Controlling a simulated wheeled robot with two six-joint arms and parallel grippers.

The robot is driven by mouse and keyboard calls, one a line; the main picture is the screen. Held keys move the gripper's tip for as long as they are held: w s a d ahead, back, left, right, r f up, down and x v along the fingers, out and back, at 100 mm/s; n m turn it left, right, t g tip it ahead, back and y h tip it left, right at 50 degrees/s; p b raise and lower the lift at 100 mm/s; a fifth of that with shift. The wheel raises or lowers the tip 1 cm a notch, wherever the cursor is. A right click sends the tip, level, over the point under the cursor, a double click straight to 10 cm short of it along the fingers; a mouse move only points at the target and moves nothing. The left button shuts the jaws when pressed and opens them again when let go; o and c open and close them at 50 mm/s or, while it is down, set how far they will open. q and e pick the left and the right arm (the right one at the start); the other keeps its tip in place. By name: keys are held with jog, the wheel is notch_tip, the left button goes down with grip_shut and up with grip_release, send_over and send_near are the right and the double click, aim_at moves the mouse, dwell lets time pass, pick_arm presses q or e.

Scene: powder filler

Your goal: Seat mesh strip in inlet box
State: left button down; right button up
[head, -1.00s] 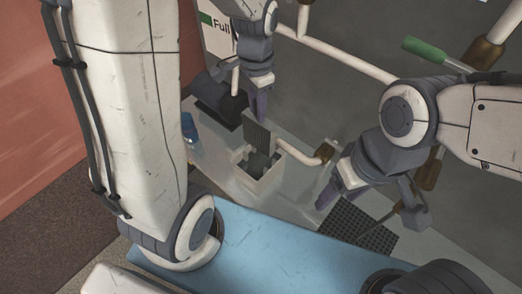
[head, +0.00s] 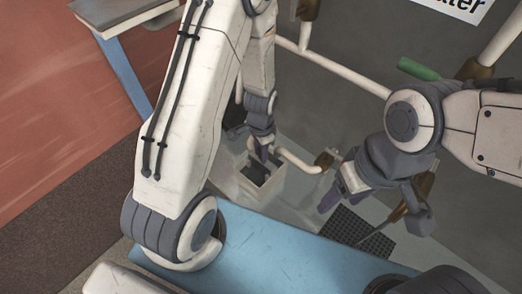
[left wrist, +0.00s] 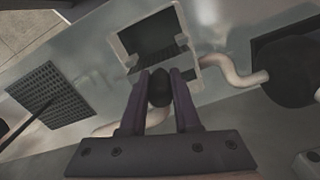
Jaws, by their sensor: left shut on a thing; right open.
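The pale, open-topped inlet box (head: 268,188) stands on the grey counter; its dark opening also shows in the left wrist view (left wrist: 120,48). My right gripper (head: 372,205) is open and empty, right of the box, above the counter.
A bent white pipe (head: 297,160) with a brown fitting runs close to the box's right side. A black perforated grid (head: 350,228) lies on the counter below my right gripper. A blue surface (head: 275,245) is in front. A dark rounded part (left wrist: 290,72) stands beside the box.

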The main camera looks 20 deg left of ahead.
pick_arm(q)
jog(key=shift+f, duration=0.2)
jog(key=c, duration=0.6)
grip_release()
jog(key=shift+c, duration=0.2)
jog(key=shift+r, duration=0.2)
notch_tip(320, 180, up, 12)
jog(key=b, duration=0.3)
jog(key=shift+f, duration=0.25)
jog(key=s+d+r, duration=0.4)
jog(key=s+d, duration=0.2)
jog(key=s, duration=0.3)
jog(key=s+d+r+h, duration=0.1)
jog(key=s+d+r, duration=0.3)
jog(key=s+d, duration=0.2)
jog(key=s, duration=0.2)
jog(key=shift+s+d+r, duration=0.3)
jog(key=shift+s+d, duration=0.05)
jog(key=shift+s, duration=0.05)
